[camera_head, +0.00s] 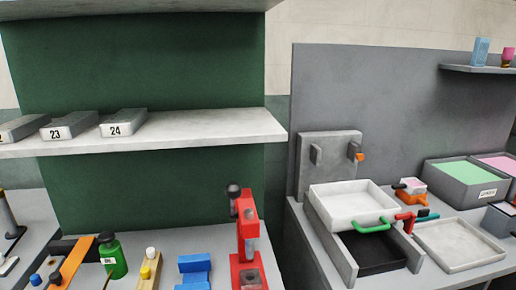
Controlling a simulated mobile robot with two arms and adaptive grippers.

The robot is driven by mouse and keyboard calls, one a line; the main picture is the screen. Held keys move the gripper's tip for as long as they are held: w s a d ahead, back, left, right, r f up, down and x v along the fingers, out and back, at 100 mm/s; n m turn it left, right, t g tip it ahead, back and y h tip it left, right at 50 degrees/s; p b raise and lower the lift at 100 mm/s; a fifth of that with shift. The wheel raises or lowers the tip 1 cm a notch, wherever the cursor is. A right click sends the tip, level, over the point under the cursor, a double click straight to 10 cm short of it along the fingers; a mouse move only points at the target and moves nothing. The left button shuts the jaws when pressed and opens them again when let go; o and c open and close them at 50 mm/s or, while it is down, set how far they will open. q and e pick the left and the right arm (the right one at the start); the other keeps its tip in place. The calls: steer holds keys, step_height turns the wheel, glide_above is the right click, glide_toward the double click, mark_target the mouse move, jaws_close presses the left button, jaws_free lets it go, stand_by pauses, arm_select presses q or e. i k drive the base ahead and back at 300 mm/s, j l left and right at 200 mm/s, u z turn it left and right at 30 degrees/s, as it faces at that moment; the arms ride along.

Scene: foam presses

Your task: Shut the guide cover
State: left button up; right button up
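No part is plainly marked as the guide cover. On the right bench stands a grey frame (342,262) with side walls and a dark bed (375,252). A white shallow box (350,203) with raised rims sits above the back of this bed, leaving its front part uncovered. A green handle (371,225) is on the box's front. Behind it, a light grey upright plate (331,172) carries two brackets, the right one with an orange tip. Whether this plate is hinged cannot be told. Neither of my grippers is in view.
A red hand press (247,240) stands left of the bench gap. A white tray (462,262) and red and teal tools (412,219) lie right of the frame. A grey bin with green foam (462,189) stands behind. A shelf (200,128) overhangs the left bench.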

mark_target(60, 280)
steer(key=u, duration=1.45)
steer(key=k+j, duration=0.05)
